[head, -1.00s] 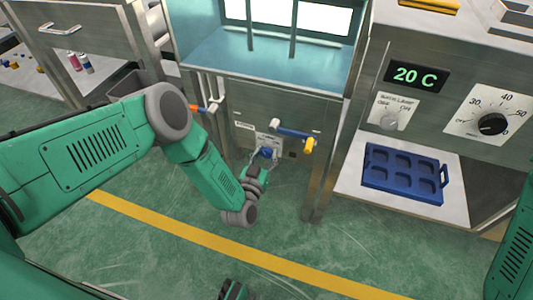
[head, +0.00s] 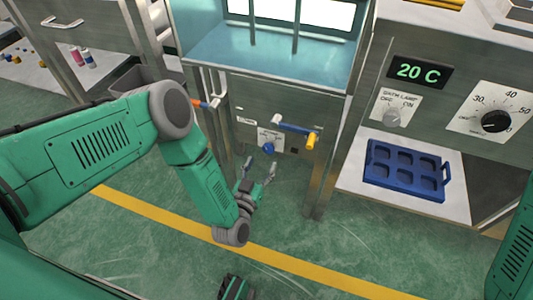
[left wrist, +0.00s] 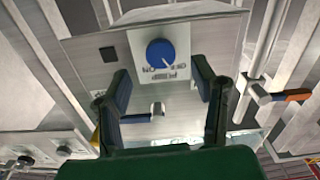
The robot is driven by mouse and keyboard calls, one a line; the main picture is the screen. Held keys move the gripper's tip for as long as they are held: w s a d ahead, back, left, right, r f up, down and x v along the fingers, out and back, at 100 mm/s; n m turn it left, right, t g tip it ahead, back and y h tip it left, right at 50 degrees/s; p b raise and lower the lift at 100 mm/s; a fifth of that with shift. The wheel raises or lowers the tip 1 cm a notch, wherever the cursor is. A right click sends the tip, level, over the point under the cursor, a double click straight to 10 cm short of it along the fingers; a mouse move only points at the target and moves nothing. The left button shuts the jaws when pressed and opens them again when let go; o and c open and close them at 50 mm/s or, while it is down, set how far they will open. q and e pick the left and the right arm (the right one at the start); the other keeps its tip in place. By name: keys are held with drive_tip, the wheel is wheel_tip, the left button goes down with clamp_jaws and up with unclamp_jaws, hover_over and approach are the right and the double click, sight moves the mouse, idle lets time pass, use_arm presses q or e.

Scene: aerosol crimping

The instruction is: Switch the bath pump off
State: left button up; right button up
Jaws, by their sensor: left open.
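A blue round knob (head: 268,148) sits on a pale label plate (head: 277,137) on the metal front panel below the teal-lined bath.
A blue-barred handle with a yellow end (head: 310,140) projects right of the knob. An orange-tipped lever (head: 205,104) is on the left. A cabinet with a 20 C display (head: 420,72), dials and a blue tray (head: 405,170) stands right. Green floor is open below.

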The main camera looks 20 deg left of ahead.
use_arm(q)
drive_tip(key=s, duration=0.5)
drive_tip(key=shift+s+a, duration=0.1)
drive_tip(key=shift+s, duration=0.3)
drive_tip(key=shift+f, duration=0.1)
drive_tip(key=s+a+f+m+g+h, duration=0.2)
drive_tip(key=s+a+f+g, duration=0.1)
drive_tip(key=s+g, duration=0.75)
drive_tip(key=s+a+r+g+y, duration=0.1)
drive_tip(key=s+a+r+g, duration=0.2)
drive_tip(key=s, duration=0.4)
drive_tip(key=s+a+r+g+y, duration=0.2)
drive_tip(key=s+a+g, duration=0.25)
drive_tip(key=s, duration=0.25)
wheel_tip(320, 180, up, 14)
drive_tip(key=p, duration=1.5)
drive_tip(key=shift+a+n+t, duration=0.3)
drive_tip(key=shift+n, duration=0.1)
drive_tip(key=shift+r, duration=0.25)
drive_tip(key=c, duration=0.4)
drive_tip(key=shift+w+f, duration=0.1)
drive_tip(key=shift+f, duration=0.05)
